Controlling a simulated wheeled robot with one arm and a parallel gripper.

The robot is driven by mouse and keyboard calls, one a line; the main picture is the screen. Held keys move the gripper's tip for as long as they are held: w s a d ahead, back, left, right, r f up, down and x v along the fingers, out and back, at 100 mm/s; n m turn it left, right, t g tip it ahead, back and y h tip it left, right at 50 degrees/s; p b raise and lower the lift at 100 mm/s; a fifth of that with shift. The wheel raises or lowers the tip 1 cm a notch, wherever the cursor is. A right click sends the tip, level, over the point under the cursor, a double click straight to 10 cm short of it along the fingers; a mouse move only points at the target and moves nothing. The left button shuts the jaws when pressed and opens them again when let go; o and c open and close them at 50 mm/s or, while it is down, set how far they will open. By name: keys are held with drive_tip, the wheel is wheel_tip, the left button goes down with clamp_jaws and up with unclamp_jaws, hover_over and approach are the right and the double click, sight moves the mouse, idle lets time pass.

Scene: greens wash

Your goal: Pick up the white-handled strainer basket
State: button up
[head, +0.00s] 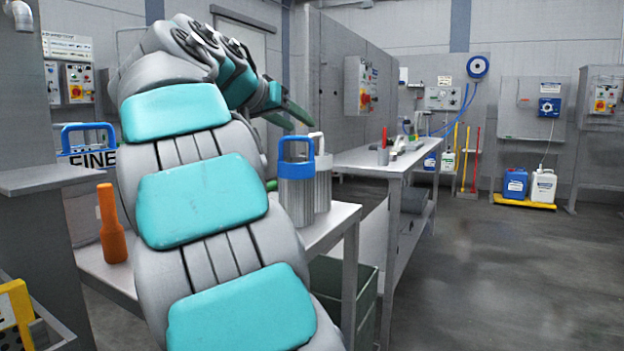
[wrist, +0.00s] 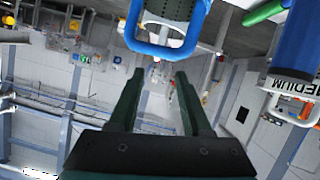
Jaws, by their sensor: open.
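The white-handled strainer basket (head: 323,180) stands on the steel table, partly hidden behind the blue-handled basket (head: 297,197); its white handle shows at the top. My gripper (head: 304,121) is open and empty, above and slightly left of the baskets in the head view. In the wrist view, my open fingers (wrist: 160,74) have nothing between them. A blue handle (wrist: 150,47) on a grey body hangs inverted at the top. A white handle (wrist: 293,117) shows at the right edge, beside a "MEDIUM" label and a blue body; I cannot tell whether it is the same basket.
An orange bottle-shaped object (head: 111,222) stands on the table left of my arm. A blue-handled item marked "FINE" (head: 90,157) is farther left. A longer worktable (head: 385,157) with small items stands behind. My arm hides much of the near table. Floor is clear at right.

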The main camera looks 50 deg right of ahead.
hover_over(324, 161)
drive_tip(key=w+a, duration=0.1)
drive_tip(key=w, duration=0.2)
wheel_tip(324, 161, down, 2)
drive_tip(key=shift+f, duration=0.25)
drive_tip(key=shift+c, duration=0.2)
clamp_jaws()
idle(0.7)
